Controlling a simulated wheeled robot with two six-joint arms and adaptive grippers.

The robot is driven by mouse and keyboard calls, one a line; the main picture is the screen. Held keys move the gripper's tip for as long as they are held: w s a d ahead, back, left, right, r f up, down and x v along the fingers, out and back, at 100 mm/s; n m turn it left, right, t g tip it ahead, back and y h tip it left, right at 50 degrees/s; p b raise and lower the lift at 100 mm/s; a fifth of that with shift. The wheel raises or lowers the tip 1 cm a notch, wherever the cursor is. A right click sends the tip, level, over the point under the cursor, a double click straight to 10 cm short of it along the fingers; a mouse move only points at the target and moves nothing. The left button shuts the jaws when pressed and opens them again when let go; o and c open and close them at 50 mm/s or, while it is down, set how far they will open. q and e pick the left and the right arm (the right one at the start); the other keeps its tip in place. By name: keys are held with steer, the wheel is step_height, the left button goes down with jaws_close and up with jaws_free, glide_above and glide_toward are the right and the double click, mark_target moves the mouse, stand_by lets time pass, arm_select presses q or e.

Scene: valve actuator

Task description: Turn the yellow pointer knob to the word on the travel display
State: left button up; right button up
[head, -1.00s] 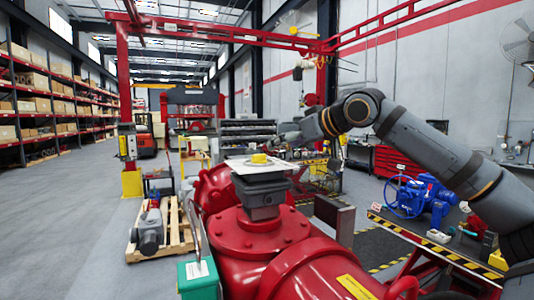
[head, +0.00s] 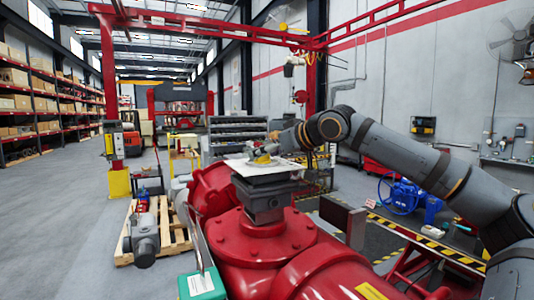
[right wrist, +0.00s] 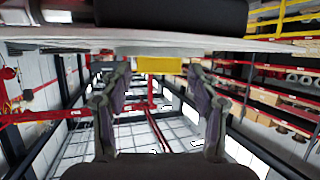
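The yellow pointer knob (head: 262,159) sits on a pale plate (head: 236,164) atop the dark actuator box (head: 265,200). In the head view my right gripper (head: 262,151) is at the knob and partly covers it. In the right wrist view the picture is upside down. There the yellow knob (right wrist: 160,65) shows between the two fingertips of my right gripper (right wrist: 158,73), with a gap on each side. The fingers are apart. The travel display and its word cannot be made out. My left gripper is not in view.
A large red valve body (head: 255,240) carries the box. A dark grey panel (head: 343,220) stands to its right and a teal box (head: 203,284) at front left. A wooden pallet (head: 172,240) lies on the left floor. A blue valve (head: 408,196) is on a bench at right.

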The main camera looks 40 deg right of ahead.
steer(key=shift+w+d, duration=0.1)
steer(key=shift+w, duration=0.05)
steer(key=shift+c, duration=1.1)
steer(key=shift+w+f, duration=0.1)
steer(key=c, duration=0.6)
steer(key=shift+d+n+y, duration=0.1)
steer(key=shift+n+y, duration=0.7)
steer(key=shift+y, duration=0.1)
steer(key=n+y, duration=0.1)
steer(key=n+g+y, duration=0.1)
steer(key=n+y, duration=0.1)
steer(key=shift+w+d+f+y, duration=0.1)
steer(key=shift+d+f+y, duration=0.05)
steer(key=shift+y, duration=0.15)
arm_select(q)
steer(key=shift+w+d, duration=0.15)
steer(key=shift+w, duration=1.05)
arm_select(e)
steer(key=shift+n+g+y, duration=0.4)
steer(key=o, duration=1.1)
steer(key=shift+o, duration=0.2)
